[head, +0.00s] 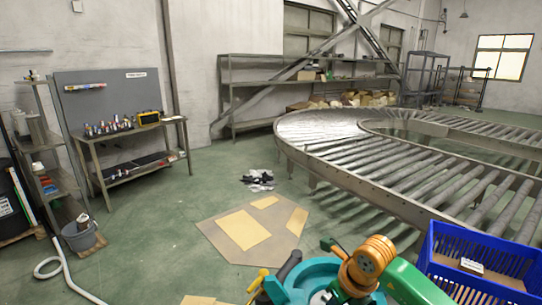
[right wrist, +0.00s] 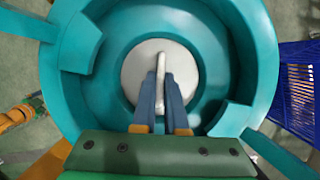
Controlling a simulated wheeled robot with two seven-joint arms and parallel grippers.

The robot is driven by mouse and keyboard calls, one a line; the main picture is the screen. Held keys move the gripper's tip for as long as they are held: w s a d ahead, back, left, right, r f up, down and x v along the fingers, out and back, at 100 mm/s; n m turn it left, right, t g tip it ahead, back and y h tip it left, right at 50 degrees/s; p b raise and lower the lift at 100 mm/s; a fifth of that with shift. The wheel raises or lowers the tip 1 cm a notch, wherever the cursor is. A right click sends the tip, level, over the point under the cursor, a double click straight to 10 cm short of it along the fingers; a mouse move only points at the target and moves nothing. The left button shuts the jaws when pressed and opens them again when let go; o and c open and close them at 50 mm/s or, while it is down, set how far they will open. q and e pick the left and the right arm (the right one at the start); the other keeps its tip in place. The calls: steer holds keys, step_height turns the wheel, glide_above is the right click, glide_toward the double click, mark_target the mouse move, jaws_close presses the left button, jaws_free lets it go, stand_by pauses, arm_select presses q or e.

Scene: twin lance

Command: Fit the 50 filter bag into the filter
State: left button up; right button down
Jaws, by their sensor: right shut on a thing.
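The filter is a teal round housing (right wrist: 243,60), seen from above in the right wrist view. Its rim also shows at the bottom of the head view (head: 312,272). A white disc (right wrist: 132,72) with an upright white handle (right wrist: 161,62), which I take for the filter bag, shows in the middle of the housing's opening. My right gripper (right wrist: 160,84) is over the opening, its two blue fingers shut on the handle. How deep the bag sits is hidden, and I read no number on it.
A blue crate (head: 485,255) with a white label stands right of the housing. A dark and a yellow part (head: 262,276) beside the housing's left are unclear. Cardboard (head: 240,230) lies on the floor beyond. A roller conveyor (head: 400,170) fills the right background.

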steer(key=shift+f+b, duration=0.7)
steer(key=shift+f, duration=0.05)
steer(key=c, duration=0.9)
jaws_free()
steer(key=shift+r, duration=0.1)
